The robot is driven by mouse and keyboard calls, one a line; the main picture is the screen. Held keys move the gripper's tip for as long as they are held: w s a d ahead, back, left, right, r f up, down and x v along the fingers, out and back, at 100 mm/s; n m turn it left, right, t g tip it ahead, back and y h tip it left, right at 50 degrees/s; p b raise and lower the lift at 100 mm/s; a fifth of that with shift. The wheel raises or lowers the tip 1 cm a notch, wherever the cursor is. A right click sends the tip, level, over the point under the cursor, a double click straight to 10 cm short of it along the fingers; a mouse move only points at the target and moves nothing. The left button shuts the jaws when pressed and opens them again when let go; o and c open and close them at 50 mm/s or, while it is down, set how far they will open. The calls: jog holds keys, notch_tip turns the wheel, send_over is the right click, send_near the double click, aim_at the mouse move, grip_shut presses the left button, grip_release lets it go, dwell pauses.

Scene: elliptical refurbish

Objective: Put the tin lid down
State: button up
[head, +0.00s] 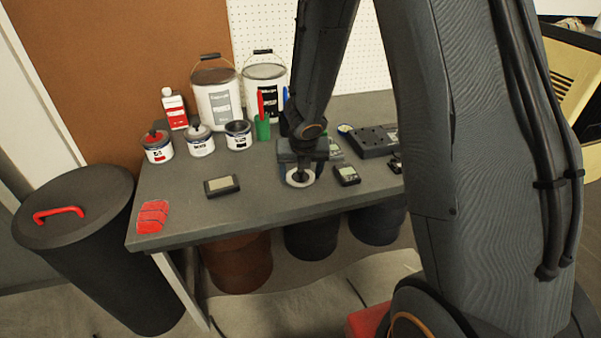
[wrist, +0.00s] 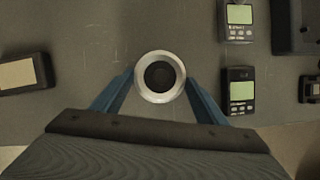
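The tin lid (wrist: 160,57) is a pale round disc with a dark knob at its middle. In the wrist view it lies between the two blue fingers of my gripper (wrist: 160,80), which meet its rim on both sides with no clear gap. In the head view the lid (head: 300,182) is below my gripper (head: 300,167), at or just above the grey table; I cannot tell if it touches. An open tin (head: 238,136) stands farther back, between a lidded tin (head: 200,146) and a green object.
The grey table (head: 255,205) has free room left and in front of the lid. A handheld meter (head: 222,186) lies left, another (head: 347,175) close on the right, with a dark box (head: 370,142) behind. Buckets (head: 215,105) stand at the back.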

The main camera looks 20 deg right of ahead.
jog(key=o, duration=0.4)
jog(key=s+d+r+m+h+p, duration=0.1)
jog(key=s+r+m+p, duration=0.35)
jog(key=r, duration=0.25)
jog(key=s+d+r+m+p, duration=0.1)
jog(key=s+r+m+p, duration=0.35)
jog(key=r, duration=0.35)
jog(key=s+r+m+g, duration=0.1)
jog(key=s+m, duration=0.4)
jog(key=m, duration=0.3)
jog(key=s+a+r+m+g+y, duration=0.1)
jog(key=s+m, duration=0.4)
jog(key=m, duration=0.3)
jog(key=s+a+r+m+g, duration=0.1)
jog(key=s+r+m, duration=0.1)
jog(key=s+m, duration=0.3)
jog(key=shift+m+g+y, duration=0.3)
jog(key=shift+m+y, duration=0.1)
jog(key=shift+m, duration=1.5)
